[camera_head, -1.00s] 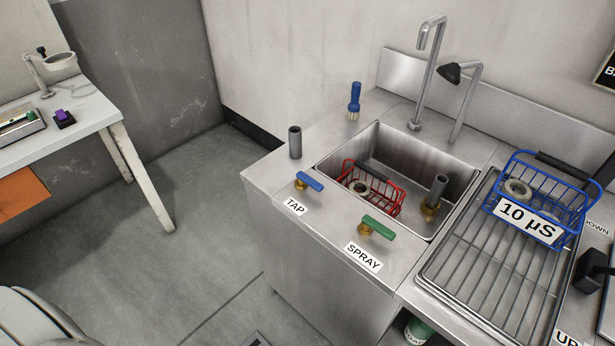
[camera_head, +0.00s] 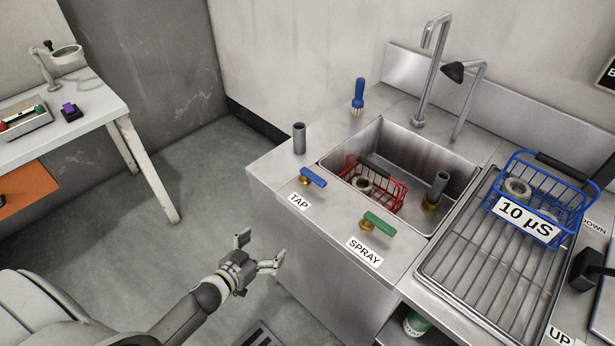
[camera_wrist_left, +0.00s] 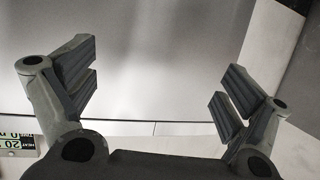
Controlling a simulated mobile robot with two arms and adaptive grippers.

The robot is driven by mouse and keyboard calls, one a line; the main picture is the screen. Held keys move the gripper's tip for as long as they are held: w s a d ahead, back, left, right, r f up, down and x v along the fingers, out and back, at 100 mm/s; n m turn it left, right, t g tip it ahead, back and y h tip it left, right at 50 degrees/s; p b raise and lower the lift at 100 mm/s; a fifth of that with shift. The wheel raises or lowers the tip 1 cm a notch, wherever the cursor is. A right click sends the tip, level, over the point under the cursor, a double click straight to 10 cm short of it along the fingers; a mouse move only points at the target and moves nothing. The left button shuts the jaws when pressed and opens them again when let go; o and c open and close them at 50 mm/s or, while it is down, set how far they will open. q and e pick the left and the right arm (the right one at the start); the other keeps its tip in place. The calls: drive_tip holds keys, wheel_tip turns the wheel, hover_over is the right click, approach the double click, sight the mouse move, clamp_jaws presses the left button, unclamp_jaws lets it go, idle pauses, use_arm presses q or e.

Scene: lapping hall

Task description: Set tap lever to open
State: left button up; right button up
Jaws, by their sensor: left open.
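The tap lever (camera_head: 313,177) is a blue handle on a brass stem at the front left of the steel sink counter, behind the TAP label (camera_head: 299,200). My left gripper (camera_head: 259,250) is open and empty, in front of the counter, lower and to the left of the lever, not touching it. In the left wrist view my two fingers (camera_wrist_left: 160,85) stand wide apart with only a plain pale surface between them; the lever is not visible there. My right gripper is not in view.
A green SPRAY lever (camera_head: 379,222) sits to the right of the tap lever. A grey upright tube (camera_head: 299,138) stands behind it. The sink (camera_head: 412,150) holds a red basket (camera_head: 375,187). A blue basket (camera_head: 540,190) rests on the drainer rack. Floor left of the counter is clear.

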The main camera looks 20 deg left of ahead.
sight(310, 179)
use_arm(q)
drive_tip(key=w+d+r+m+t+h, duration=0.1)
drive_tip(key=w+d+r+h, duration=0.1)
drive_tip(key=r, duration=0.6)
drive_tip(key=w+d+r+m+t+h, duration=0.1)
drive_tip(key=w+d+r+h, duration=0.1)
drive_tip(key=r, duration=0.6)
drive_tip(key=x, duration=0.3)
drive_tip(key=p+x, duration=0.1)
drive_tip(key=x, duration=0.6)
drive_tip(key=shift+r, duration=0.3)
